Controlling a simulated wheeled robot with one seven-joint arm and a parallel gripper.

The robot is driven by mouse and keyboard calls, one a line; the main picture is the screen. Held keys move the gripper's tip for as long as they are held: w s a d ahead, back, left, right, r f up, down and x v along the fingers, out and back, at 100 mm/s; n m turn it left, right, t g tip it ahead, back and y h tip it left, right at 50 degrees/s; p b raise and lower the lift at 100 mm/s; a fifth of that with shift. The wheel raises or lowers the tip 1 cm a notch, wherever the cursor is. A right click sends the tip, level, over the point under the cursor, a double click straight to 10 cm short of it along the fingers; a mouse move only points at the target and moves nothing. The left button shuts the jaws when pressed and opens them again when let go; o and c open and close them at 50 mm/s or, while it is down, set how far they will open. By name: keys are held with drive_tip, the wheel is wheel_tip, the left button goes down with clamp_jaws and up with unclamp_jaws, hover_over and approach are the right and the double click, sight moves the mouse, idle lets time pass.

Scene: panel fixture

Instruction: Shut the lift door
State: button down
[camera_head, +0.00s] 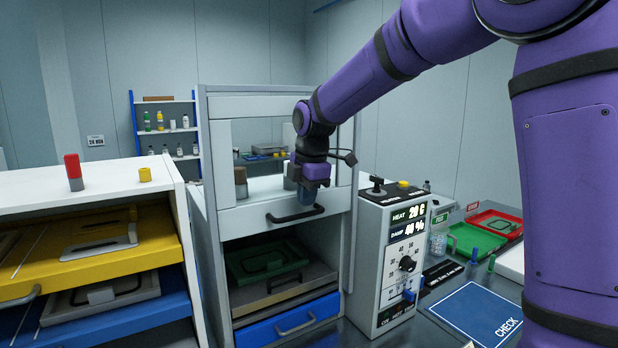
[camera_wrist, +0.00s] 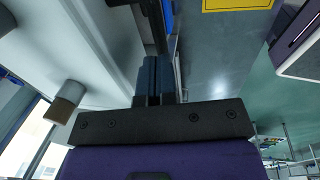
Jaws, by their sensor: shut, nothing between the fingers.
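The lift door (camera_head: 250,222) is a pale grey sliding panel with a clear window and a dark bar handle (camera_head: 296,215) along its lower rail. It stands raised, with the cabinet opening below it uncovered. My gripper (camera_head: 306,203) points down in front of the door, just above the right part of the handle. Its blue-grey fingers (camera_wrist: 155,78) are shut together and empty in the wrist view. A dark bar, apparently the handle (camera_wrist: 154,22), shows just beyond the fingertips. I cannot tell whether the fingers touch it.
Inside the opening are a green tray (camera_head: 265,261) and, lower, a blue drawer (camera_head: 287,321). A control box (camera_head: 390,265) stands close on the right. A cabinet with a yellow drawer (camera_head: 95,262) pulled out stands on the left.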

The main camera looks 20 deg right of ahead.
drive_tip(key=shift+w+f, duration=0.15)
drive_tip(key=shift+f, duration=0.85)
wheel_tip(320, 180, down, 28)
drive_tip(key=shift+s, duration=0.2)
drive_tip(key=shift+s, duration=0.1)
drive_tip(key=shift+r, duration=0.1)
